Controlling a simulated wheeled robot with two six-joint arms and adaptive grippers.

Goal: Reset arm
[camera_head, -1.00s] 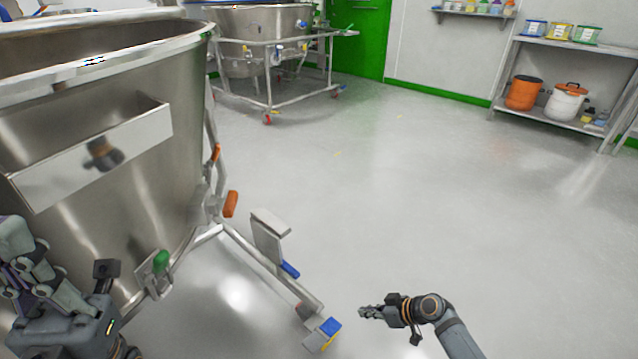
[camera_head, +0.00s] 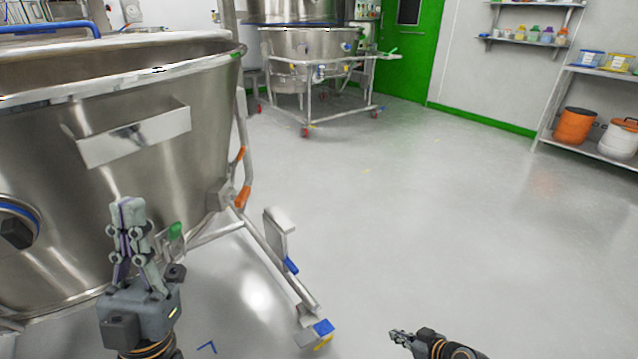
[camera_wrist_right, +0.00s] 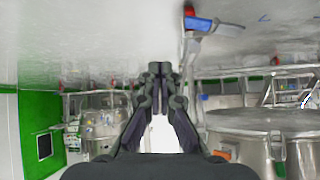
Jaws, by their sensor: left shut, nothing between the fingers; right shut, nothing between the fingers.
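My left gripper (camera_head: 127,212) is in front of the large steel vessel at the left of the head view, fingers pointing up. It is shut and empty. My right gripper (camera_head: 396,335) is at the bottom of the head view, above bare floor, its fingers pointing left. It also shows in the right wrist view (camera_wrist_right: 160,70), where its fingers are together with nothing between them. Most of the right arm is outside the head view.
The large steel vessel (camera_head: 170,85) on a wheeled frame stands close at the left. Its leg with a blue pedal (camera_head: 323,327) reaches toward my right gripper. A second vessel (camera_head: 305,45) stands farther back. A shelf rack (camera_head: 560,105) stands right. The middle floor (camera_head: 400,200) is clear.

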